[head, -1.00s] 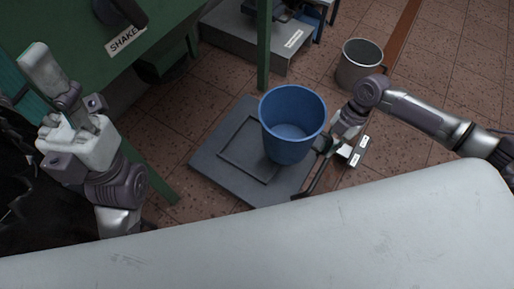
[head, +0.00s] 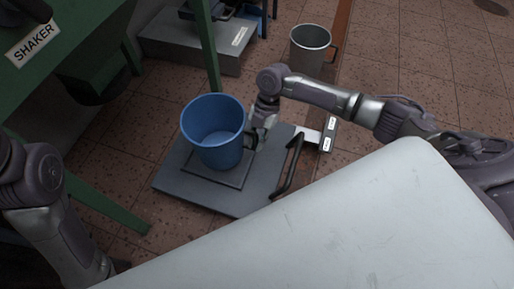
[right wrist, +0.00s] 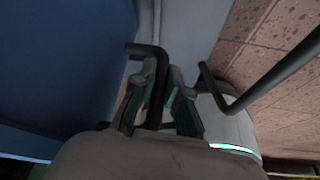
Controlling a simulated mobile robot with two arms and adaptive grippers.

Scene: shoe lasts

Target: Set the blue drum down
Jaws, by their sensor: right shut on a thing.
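The blue drum (head: 218,153) is upright and open at the top, and looks empty inside. In the head view it is over the marked square of the dark grey platform (head: 172,184); I cannot tell whether its base touches. My right gripper (head: 257,134) is at the drum's right side, shut on its dark handle. In the right wrist view the fingers (right wrist: 158,97) close around the dark handle bar (right wrist: 157,75), with the drum's blue wall (right wrist: 60,70) at the left. My left arm enters at the left edge, but its gripper is out of the picture.
A black rail (head: 290,166) and a small display box (head: 328,134) stand at the platform's right side. A metal pail (head: 309,50) stands behind on the tiled floor. A green bench labelled SHAKER (head: 33,45) is at left, its green leg (head: 206,45) behind the drum.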

